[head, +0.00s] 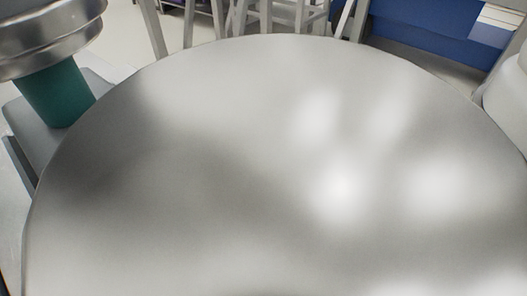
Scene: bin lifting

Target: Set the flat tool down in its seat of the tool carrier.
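A large smooth grey metal surface (270,150) with a rounded far edge fills most of the view. It has blurred bright reflections and looks bare. I cannot tell whether it is a tabletop or a broad object close to the camera. I cannot make out the flat tool, the tool carrier or its seat. My gripper does not show, so its fingers and anything in them are hidden.
At the upper left is a ringed metal body (50,35) above a dark green cylinder (58,95), beside a grey flat piece (25,140). A white rounded object (508,95) stands at the right edge. Pale stool legs (265,15) and a blue panel (425,20) are behind.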

